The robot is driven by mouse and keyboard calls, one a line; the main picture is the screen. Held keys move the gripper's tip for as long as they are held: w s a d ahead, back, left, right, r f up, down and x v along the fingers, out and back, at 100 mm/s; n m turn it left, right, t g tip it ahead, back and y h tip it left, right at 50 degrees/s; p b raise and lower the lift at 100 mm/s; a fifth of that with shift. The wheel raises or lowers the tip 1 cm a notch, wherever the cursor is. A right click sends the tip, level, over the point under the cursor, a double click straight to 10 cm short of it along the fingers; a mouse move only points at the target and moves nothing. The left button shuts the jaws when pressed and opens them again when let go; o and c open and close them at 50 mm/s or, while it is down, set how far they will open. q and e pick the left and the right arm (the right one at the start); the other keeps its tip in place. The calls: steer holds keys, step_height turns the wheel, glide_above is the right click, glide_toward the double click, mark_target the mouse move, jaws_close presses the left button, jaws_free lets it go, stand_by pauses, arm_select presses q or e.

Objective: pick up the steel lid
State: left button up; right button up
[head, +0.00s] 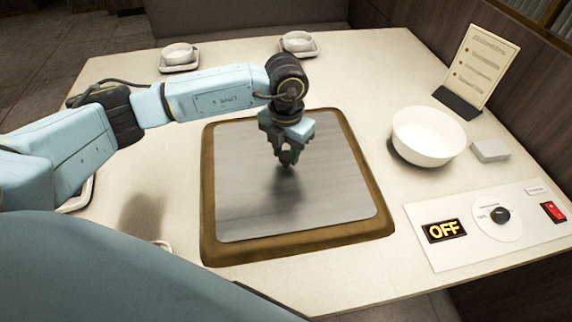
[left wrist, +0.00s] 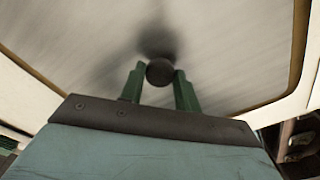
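The steel lid (head: 330,190) is a flat, brushed square plate within a brown wooden border on the table. It fills much of the left wrist view (left wrist: 230,60). Its round dark knob (left wrist: 160,72) stands near the middle of the lid. My left gripper (head: 287,150) points down at the lid's centre. In the left wrist view its two green fingers (left wrist: 160,80) are close together, one on each side of the knob, and look shut on it. The lid appears to lie flat in its border. My right gripper is not in view.
A white bowl (head: 424,137) and a small pale block (head: 489,150) stand right of the lid. A menu card (head: 482,65) stands behind them. A control panel (head: 460,257) reading OFF is at front right. Small dishes (head: 178,57) (head: 298,44) sit along the back edge.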

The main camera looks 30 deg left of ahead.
mark_target(286, 155)
arm_select(q)
steer(key=c, duration=0.5)
steer(key=shift+o, duration=0.2)
steer(key=shift+r, duration=0.15)
